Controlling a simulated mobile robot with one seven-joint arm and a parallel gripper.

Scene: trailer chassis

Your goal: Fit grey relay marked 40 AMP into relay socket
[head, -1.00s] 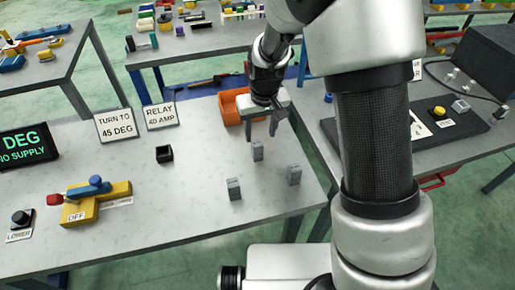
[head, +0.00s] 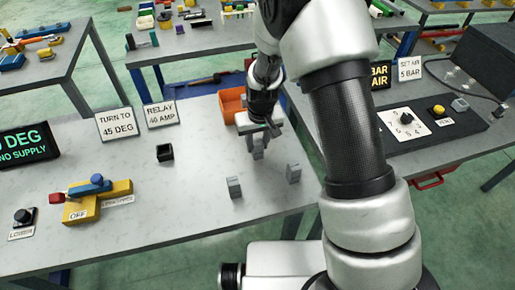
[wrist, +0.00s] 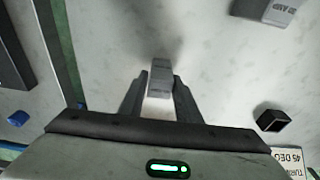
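A grey relay (head: 258,151) stands upright on the table below and between the fingers of my gripper (head: 258,142). In the wrist view this relay (wrist: 159,80) shows between my two fingertips (wrist: 160,88). The fingers look open around it, with little gap; contact is not clear. Two more grey relays stand nearby, one at the front (head: 234,188) and one to the right (head: 293,173). A relay with AMP lettering (wrist: 268,11) is at the top of the wrist view; its number is hard to read. The black open socket (head: 164,153) sits to the left.
A card reading RELAY 40 AMP (head: 161,115) and a TURN TO 45 DEG card (head: 117,124) stand behind the socket. An orange bin (head: 232,104) is at the back edge. A yellow valve block (head: 110,198) lies left. The table between socket and relays is clear.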

